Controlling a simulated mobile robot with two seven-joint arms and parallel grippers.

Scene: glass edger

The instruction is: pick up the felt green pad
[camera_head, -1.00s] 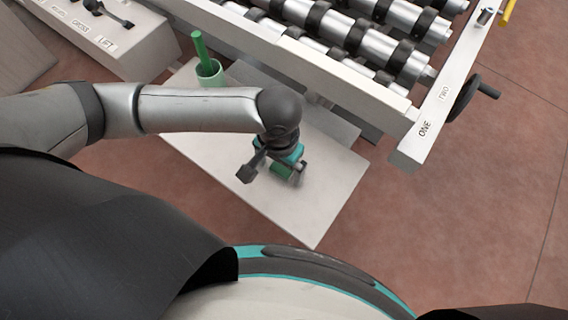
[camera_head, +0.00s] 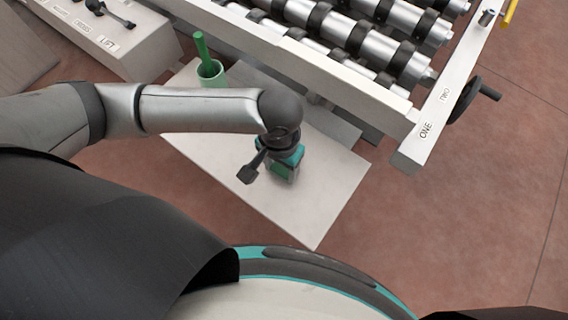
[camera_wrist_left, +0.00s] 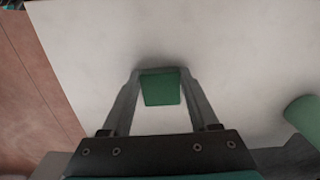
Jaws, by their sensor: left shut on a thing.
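The felt green pad (camera_wrist_left: 160,89) is a small green block. In the left wrist view it sits between the two fingertips of my left gripper (camera_wrist_left: 160,82), which is shut on it. The head view shows the left gripper (camera_head: 283,170) over the pale table (camera_head: 325,205), pointing down, with part of the green pad (camera_head: 282,172) visible at its jaws. I cannot tell whether the pad touches the tabletop. My right gripper is not in view.
A light green cup (camera_head: 211,76) with a green stick (camera_head: 201,47) stands at the table's back left. A roller conveyor (camera_head: 330,25) with a white frame runs behind the table. A dark handwheel (camera_head: 464,98) juts from its right end. The table's front is clear.

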